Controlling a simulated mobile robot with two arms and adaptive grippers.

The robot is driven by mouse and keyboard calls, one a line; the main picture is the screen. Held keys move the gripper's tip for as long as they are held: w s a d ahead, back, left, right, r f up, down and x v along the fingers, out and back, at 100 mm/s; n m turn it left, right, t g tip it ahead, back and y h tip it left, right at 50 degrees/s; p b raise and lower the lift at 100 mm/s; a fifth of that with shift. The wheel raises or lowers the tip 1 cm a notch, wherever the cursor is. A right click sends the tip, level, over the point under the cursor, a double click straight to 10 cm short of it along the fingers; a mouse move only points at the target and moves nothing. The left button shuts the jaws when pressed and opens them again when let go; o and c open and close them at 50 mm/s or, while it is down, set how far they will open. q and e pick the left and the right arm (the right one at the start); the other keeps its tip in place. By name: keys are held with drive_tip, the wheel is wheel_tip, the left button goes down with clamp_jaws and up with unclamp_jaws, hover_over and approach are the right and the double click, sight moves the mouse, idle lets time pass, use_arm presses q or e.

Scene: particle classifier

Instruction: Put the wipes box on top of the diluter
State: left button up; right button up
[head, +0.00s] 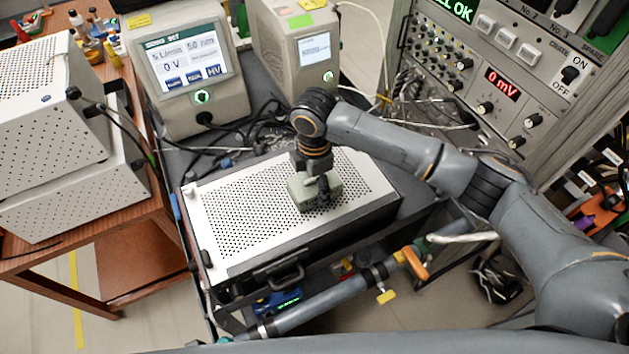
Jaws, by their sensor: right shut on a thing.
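The wipes box is a small grey-green block (301,194) in the middle of the head view. My right gripper (322,188) points down from above and is shut on it, hiding part of its top and right side. The box is at the top of a wide, low case with a white perforated lid (245,222). I cannot tell whether it rests on the lid or hangs just above it. This case may be the diluter, but no label on it is readable. My left gripper is not in view.
Behind the case stand a unit with a 0 V screen (188,62) and another screened unit (310,46), with black cables between. White perforated boxes (60,110) stand on a wooden table at left. An instrument rack (500,80) stands at right. The lid's left part is bare.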

drive_tip(key=o, duration=1.2)
drive_tip(key=shift+f, duration=0.1)
drive_tip(key=shift+o, duration=0.2)
wheel_tip(320, 180, up, 12)
drive_tip(key=b, duration=0.3)
